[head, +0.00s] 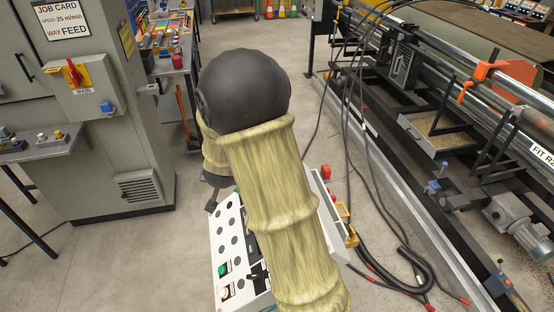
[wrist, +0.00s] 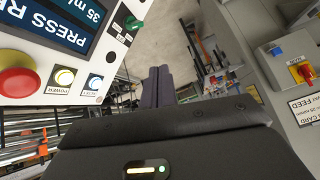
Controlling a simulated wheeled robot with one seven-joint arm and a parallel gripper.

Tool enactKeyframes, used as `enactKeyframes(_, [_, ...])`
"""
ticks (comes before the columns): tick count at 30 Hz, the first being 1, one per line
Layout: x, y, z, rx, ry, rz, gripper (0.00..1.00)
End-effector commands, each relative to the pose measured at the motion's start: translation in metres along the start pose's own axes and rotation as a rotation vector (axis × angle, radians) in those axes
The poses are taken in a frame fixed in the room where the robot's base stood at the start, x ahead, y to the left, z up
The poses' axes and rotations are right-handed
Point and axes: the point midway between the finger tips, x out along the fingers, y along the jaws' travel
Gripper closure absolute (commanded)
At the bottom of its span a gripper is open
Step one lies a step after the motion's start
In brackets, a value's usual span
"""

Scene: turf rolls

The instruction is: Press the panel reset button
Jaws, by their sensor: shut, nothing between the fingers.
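In the wrist view a white control panel (wrist: 112,58) fills the upper left, upside down. It carries a red mushroom button (wrist: 18,76), a white button with a yellow ring (wrist: 64,76), a white button with a blue ring (wrist: 93,82) and a green knob (wrist: 133,23). The small label at the blue-ringed button is hard to read. My gripper (wrist: 158,72) is shut and empty, to the right of the panel and apart from its buttons in the picture. In the head view my gripper (head: 212,200) is partly hidden by my arm, at a white panel (head: 217,245) that my arm partly covers.
A grey cabinet (head: 115,110) with a red switch (head: 73,72) stands at left, beside a bench (head: 165,65) with coloured items. A long machine (head: 440,120) runs along the right. Black cables (head: 365,120) hang to the floor. Open floor (head: 185,230) lies left of the panel.

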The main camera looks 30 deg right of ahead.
Motion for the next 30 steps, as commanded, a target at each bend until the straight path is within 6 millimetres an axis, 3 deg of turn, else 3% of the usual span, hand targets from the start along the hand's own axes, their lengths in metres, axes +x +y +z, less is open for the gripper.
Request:
enactKeyframes(3, [0.023, 0.005, -0.041, 0.106, 0.147, 0.107, 1.0])
enactKeyframes(9, [0.048, 0.037, -0.08, 0.241, 0.399, 0.352, 1.0])
enactKeyframes(16, [0.051, 0.067, -0.087, 0.302, 0.565, 0.56, 1.0])
enactKeyframes(30, [0.054, 0.073, -0.084, 0.307, 0.579, 0.578, 1.0])
